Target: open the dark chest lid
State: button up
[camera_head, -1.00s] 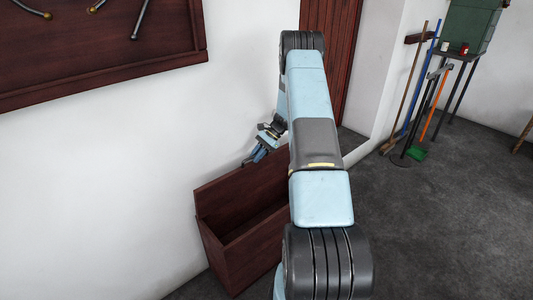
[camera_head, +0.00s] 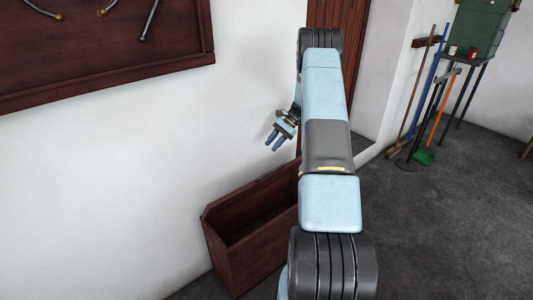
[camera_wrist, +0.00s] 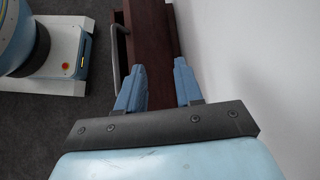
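The dark red-brown chest (camera_head: 232,262) stands against the white wall, left of my arm in the head view. Its top is open and the dark interior shows. No raised panel shows clearly above its back edge, so I cannot tell how the lid lies. In the wrist view, dark wood of the chest (camera_wrist: 153,35) shows beyond my fingers, with a grey curved bar (camera_wrist: 117,58) at its left side. My gripper (camera_head: 273,139) is above the chest's back edge, near the wall. It also shows in the wrist view (camera_wrist: 160,80), its blue fingers apart with nothing between them.
A dark framed board (camera_head: 110,62) with hanging tools is on the wall at upper left. A red-brown door (camera_head: 360,50) is behind my arm. Brooms (camera_head: 425,105) and a green box (camera_head: 475,28) on a stand are at right.

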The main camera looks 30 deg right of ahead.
jog(key=v, duration=0.5)
jog(key=shift+d+r, duration=0.1)
jog(key=shift+d, duration=0.1)
dwell(0.3)
